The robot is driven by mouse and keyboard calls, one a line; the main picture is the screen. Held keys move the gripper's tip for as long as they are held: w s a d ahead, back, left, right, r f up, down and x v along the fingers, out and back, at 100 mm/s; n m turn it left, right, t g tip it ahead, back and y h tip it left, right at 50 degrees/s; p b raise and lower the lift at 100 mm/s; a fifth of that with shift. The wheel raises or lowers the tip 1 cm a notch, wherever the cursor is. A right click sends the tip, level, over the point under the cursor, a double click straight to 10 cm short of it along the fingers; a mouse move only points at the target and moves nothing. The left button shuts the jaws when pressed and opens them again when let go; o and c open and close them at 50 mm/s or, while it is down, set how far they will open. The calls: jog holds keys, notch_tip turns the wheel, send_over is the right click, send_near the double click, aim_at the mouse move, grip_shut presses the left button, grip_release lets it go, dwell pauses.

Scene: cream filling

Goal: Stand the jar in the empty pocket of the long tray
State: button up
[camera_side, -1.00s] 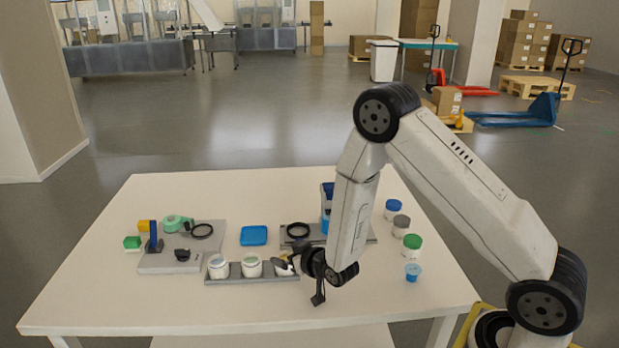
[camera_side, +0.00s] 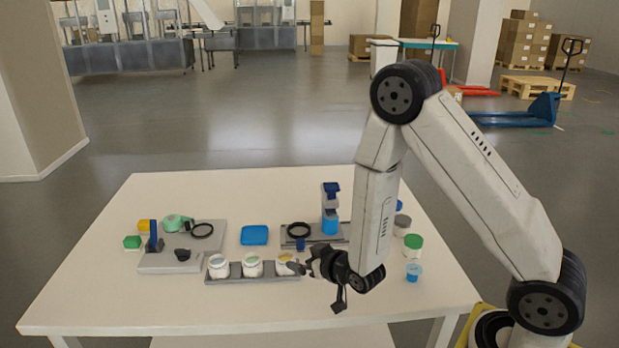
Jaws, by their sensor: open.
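The long grey tray (camera_side: 237,279) lies near the front middle of the table. Three white open-topped jars stand in it in a row: a left jar (camera_side: 218,268), a middle jar (camera_side: 252,268) and a right jar (camera_side: 284,268). The right jar stands upright at the tray's right end, with a yellowish filling at its top. My gripper (camera_side: 318,284) is open and empty, just right of the right jar. One finger is close to that jar's right side; whether it touches cannot be told. No empty pocket shows in the tray.
A blue pad (camera_side: 254,235) lies behind the tray. Lidded jars (camera_side: 412,243) and a blue cup (camera_side: 413,272) stand to the right.

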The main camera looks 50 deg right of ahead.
jog(key=shift+s+a+r, duration=0.1)
jog(key=shift+s+r, duration=0.1)
jog(key=shift+s, duration=0.25)
dwell(0.5)
jog(key=s+r+g, duration=0.3)
jog(key=s+g, duration=0.2)
jog(key=s, duration=0.1)
jog(key=s+a+r+n+g+y, duration=0.1)
jog(key=s+r+g, duration=0.2)
jog(key=s+g, duration=0.2)
jog(key=s, duration=0.2)
jog(key=shift+s+a+r+g+y, duration=0.3)
jog(key=shift+r+g, duration=0.05)
jog(key=shift+g, duration=0.05)
dwell(1.0)
